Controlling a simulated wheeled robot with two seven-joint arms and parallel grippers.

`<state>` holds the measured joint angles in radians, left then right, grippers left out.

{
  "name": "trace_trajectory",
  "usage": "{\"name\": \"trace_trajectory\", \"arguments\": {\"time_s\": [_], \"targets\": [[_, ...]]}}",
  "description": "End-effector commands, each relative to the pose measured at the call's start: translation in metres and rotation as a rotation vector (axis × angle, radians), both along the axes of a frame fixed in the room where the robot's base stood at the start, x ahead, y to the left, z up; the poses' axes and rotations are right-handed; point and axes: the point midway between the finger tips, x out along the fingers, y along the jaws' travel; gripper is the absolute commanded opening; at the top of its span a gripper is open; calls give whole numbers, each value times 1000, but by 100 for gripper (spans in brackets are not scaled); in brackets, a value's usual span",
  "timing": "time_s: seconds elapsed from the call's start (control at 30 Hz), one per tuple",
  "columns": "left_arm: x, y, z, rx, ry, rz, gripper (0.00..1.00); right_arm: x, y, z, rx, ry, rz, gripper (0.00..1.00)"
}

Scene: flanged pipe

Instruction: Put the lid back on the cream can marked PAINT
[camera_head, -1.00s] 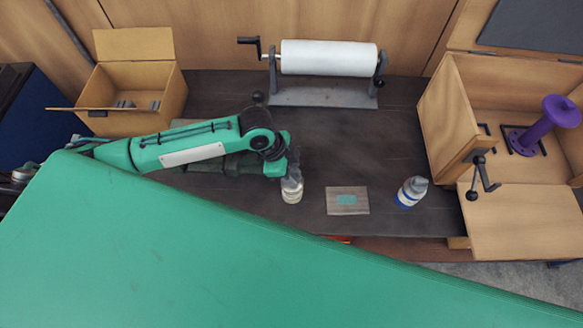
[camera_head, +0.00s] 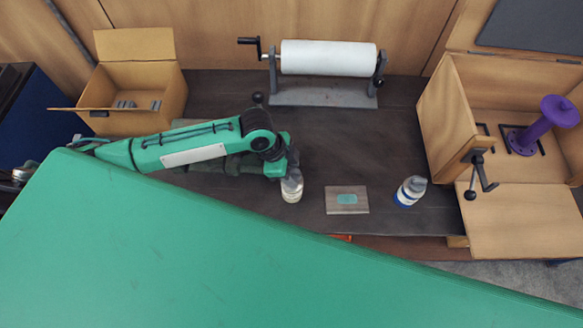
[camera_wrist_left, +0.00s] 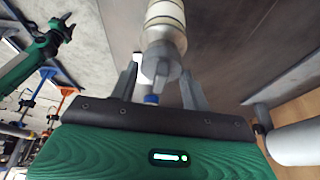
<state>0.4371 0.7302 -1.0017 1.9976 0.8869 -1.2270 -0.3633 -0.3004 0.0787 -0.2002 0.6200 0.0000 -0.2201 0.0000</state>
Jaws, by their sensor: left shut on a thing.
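The cream can (camera_head: 291,190) stands on the dark table just in front of my left gripper (camera_head: 290,172). I cannot read its marking. In the left wrist view the can (camera_wrist_left: 164,15) is beyond the fingertips, with a grey lid (camera_wrist_left: 161,68) at its near end. My left gripper also shows in this view (camera_wrist_left: 159,77), its two fingers on either side of the lid, shut on it. The lid is in line with the can; I cannot tell whether it is fully seated.
A paper roll (camera_head: 328,58) stands behind, a cardboard box (camera_head: 137,90) back left, and an open wooden box (camera_head: 452,110) right. A green surface (camera_head: 200,255) fills the foreground.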

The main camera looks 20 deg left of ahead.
Motion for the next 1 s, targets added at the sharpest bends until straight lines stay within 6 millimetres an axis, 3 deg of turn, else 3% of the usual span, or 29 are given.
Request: {"name": "trace_trajectory", "arguments": {"time_s": [1.0], "targets": [[0, 0, 0, -1, -1, -1, 26, 0, -2, 8, -2, 0, 0, 43]]}}
